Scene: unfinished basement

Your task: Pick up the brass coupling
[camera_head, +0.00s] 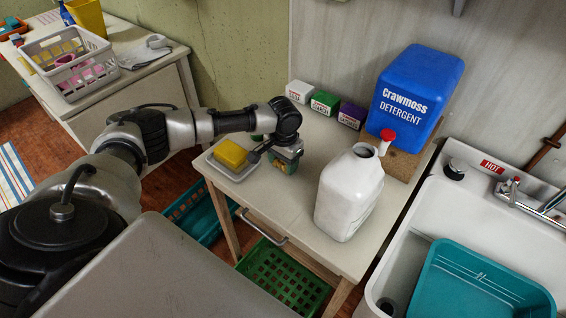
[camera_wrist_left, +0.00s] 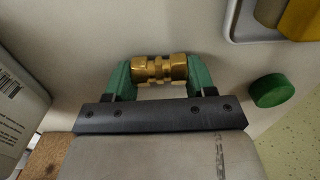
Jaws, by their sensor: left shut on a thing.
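The brass coupling (camera_wrist_left: 160,69) is a short, shiny gold-coloured fitting with hex ends. In the left wrist view it lies crosswise between the two green fingers of my left gripper (camera_wrist_left: 159,72), which is shut on it. In the head view my left gripper (camera_head: 283,162) points down at the small table, just right of the soap dish. Only a small patch of brass colour shows between its fingers there. I cannot tell whether the coupling still touches the tabletop. My right gripper is not in view.
A yellow sponge (camera_head: 231,153) sits on a white dish beside the gripper. A green cap (camera_wrist_left: 271,90) is close by. A white jug (camera_head: 348,195), small boxes (camera_head: 325,102) and a blue detergent container (camera_head: 415,95) stand right and behind. The front tabletop is clear.

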